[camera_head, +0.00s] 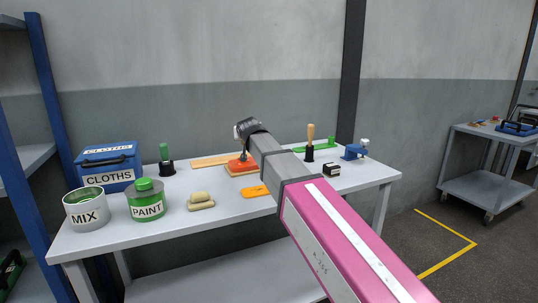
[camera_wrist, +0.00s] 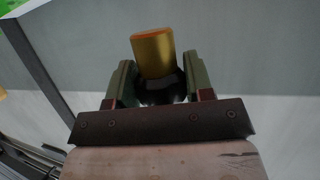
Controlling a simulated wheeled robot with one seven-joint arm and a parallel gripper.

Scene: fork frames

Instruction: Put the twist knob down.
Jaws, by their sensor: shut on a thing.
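My gripper (camera_wrist: 155,82) is shut on the twist knob in the wrist view. The knob has a gold cylinder (camera_wrist: 153,53) with an orange end, rising from a dark round part between the two greenish fingers. In the head view my gripper (camera_head: 243,128) is at the end of the pink and grey arm, above the back of the grey worktable (camera_head: 115,238). The knob is mostly hidden there by my gripper and arm. Wall fills much of the wrist view behind the knob.
On the table are a blue CLOTHS box (camera_head: 107,163), MIX tin (camera_head: 87,209), PAINT pot (camera_head: 146,200), green-handled tool (camera_head: 164,152), orange block (camera_head: 241,165), wooden-handled tool (camera_head: 310,135) and blue vise (camera_head: 354,152). Bare tabletop shows along the front. A trolley (camera_head: 480,187) stands right.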

